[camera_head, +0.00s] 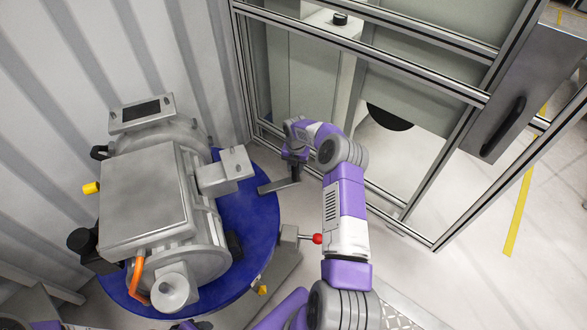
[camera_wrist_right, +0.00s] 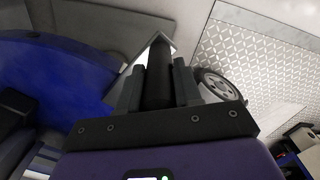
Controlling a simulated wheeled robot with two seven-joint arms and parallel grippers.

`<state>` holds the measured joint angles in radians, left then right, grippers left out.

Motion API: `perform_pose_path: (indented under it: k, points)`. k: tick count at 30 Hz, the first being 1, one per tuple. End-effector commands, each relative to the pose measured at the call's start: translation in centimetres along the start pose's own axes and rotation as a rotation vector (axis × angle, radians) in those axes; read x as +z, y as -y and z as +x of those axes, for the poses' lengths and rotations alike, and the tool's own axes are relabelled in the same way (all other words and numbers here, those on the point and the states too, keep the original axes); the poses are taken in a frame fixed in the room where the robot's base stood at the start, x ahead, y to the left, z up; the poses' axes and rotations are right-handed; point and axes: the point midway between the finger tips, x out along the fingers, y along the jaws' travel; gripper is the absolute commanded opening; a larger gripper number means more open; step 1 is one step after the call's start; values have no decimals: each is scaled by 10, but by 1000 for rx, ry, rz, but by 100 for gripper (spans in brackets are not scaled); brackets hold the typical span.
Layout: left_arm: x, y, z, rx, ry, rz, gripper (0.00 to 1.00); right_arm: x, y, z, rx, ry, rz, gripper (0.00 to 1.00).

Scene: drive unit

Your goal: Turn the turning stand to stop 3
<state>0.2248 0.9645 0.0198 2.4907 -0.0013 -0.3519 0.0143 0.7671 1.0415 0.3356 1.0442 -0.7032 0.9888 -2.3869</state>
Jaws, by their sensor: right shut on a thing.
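The turning stand is a round blue plate (camera_head: 262,215) at left in the head view, and its blue edge also shows in the wrist view (camera_wrist_right: 85,70). A grey drive unit (camera_head: 145,200) lies on it. A flat grey bar (camera_head: 272,187) sticks out from the plate's right edge. My right gripper (camera_head: 295,170) is at the outer end of this bar. In the wrist view its fingers (camera_wrist_right: 160,72) are shut on a dark round handle (camera_wrist_right: 159,85). A red knob (camera_head: 318,239) on a grey block stands at the plate's lower right. My left gripper is not visible.
An aluminium-framed enclosure (camera_head: 415,68) stands behind my right arm, with a black handle (camera_head: 504,127) on its panel. A corrugated wall (camera_head: 50,110) is at left. An orange handle (camera_head: 135,277) and a yellow cap (camera_head: 91,188) stick out from the unit. Open floor lies at right.

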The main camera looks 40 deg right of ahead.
Motion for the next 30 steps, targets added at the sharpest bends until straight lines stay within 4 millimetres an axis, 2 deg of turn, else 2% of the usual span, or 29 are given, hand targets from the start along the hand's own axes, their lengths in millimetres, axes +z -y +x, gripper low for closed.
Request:
perform_pose_path:
  k: [10,11,15,24,26,30]
  points:
    - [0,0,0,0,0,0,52,1,-3,-1,3,7,-9,0]
    - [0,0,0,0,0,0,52,1,-3,-1,4,7,-9,38]
    - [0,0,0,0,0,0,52,1,-3,-1,3,6,-7,58]
    - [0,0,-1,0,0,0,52,1,-2,-3,3,6,-5,58]
    - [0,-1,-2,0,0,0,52,1,-2,-8,3,7,-5,58]
    - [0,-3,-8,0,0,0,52,2,-2,-30,3,9,-7,58]
